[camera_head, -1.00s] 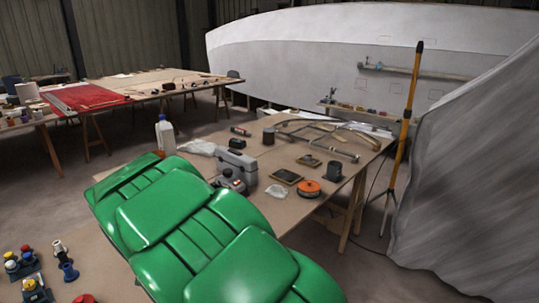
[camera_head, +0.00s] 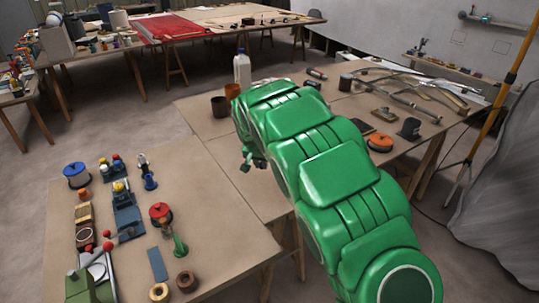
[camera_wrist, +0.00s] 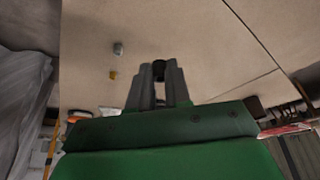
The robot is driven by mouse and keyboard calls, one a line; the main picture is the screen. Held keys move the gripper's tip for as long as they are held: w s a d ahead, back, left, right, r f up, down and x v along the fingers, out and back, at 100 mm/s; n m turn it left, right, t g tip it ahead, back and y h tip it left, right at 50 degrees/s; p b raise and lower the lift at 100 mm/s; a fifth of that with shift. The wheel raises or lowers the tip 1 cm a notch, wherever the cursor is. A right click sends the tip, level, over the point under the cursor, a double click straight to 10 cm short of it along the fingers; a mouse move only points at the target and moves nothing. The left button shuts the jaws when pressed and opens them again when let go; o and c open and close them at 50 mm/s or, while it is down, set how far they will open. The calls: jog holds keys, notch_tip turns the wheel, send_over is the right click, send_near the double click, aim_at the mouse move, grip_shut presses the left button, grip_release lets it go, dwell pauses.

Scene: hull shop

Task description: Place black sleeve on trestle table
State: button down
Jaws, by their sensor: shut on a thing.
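My gripper (camera_wrist: 160,76) is shut on a small black sleeve (camera_wrist: 159,67), which shows between the two grey fingertips in the wrist view. In the head view my gripper (camera_head: 250,162) is a small dark shape beside my green arm, over the tabletop, and I cannot make out the sleeve there. A brown trestle table (camera_head: 215,205) fills the left front of the head view. It meets another brown tabletop (camera_head: 205,125) behind it. Bare tabletop (camera_wrist: 210,40) also lies beyond the fingers in the wrist view. The height of the sleeve above it is hard to tell.
Spools, blue holders and a red-knobbed tool (camera_head: 110,245) crowd the near table's left. An orange disc (camera_head: 380,142) lies at right. The near table's middle is mostly clear.

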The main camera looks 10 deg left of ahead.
jog(key=w+a+f, duration=0.3)
jog(key=w+f, duration=0.1)
jog(key=w, duration=0.3)
send_over(256, 172)
jog(key=s, duration=0.2)
jog(key=shift+w+d+f, duration=0.1)
jog(key=shift+f, duration=1.1)
jog(key=shift+w+f, duration=0.1)
jog(key=shift+f, duration=1.1)
jog(key=shift+w+f, duration=0.25)
jog(key=shift+f, duration=1.65)
jog(key=shift+f, duration=0.1)
jog(key=c, duration=1.1)
grip_release()
